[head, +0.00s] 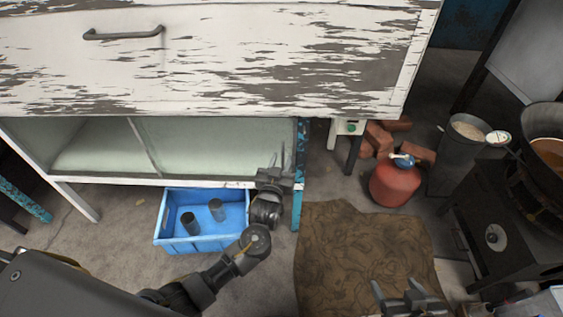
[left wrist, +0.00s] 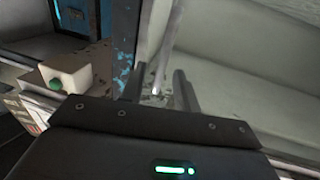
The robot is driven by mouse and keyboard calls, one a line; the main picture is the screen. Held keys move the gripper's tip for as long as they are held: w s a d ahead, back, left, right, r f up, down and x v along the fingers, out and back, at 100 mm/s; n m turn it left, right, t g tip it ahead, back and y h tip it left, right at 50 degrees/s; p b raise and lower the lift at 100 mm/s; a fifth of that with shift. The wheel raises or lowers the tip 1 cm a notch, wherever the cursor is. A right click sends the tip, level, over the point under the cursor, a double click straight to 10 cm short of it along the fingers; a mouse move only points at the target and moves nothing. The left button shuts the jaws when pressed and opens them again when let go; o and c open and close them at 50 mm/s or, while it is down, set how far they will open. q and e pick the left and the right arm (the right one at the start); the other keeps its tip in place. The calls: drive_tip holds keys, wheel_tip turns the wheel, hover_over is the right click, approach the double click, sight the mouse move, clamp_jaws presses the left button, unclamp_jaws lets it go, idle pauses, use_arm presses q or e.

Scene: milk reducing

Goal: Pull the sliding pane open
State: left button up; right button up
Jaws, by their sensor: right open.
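The cabinet has pale, greenish glass sliding panes under its peeling white top. The right-hand pane (head: 205,143) spans from a slanted divider to the blue post at the right. My left gripper (head: 277,160) is at the right end of this pane, near the post. In the left wrist view its two fingers (left wrist: 160,92) stand apart, with a thin pale upright edge (left wrist: 166,50) showing between them. I cannot tell whether they touch that edge. My right gripper (head: 399,292) is open and empty, low over the brown mat, away from the cabinet.
A blue crate (head: 176,205) with dark cups stands below the cabinet. The peeling cabinet top (head: 230,55) overhangs the panes. A red gas cylinder (head: 395,184), a grey bin (head: 455,165) and a stove (head: 497,235) stand at the right.

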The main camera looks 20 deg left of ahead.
use_arm(q)
drive_tip(key=shift+w, duration=0.2)
clamp_jaws()
idle(0.3)
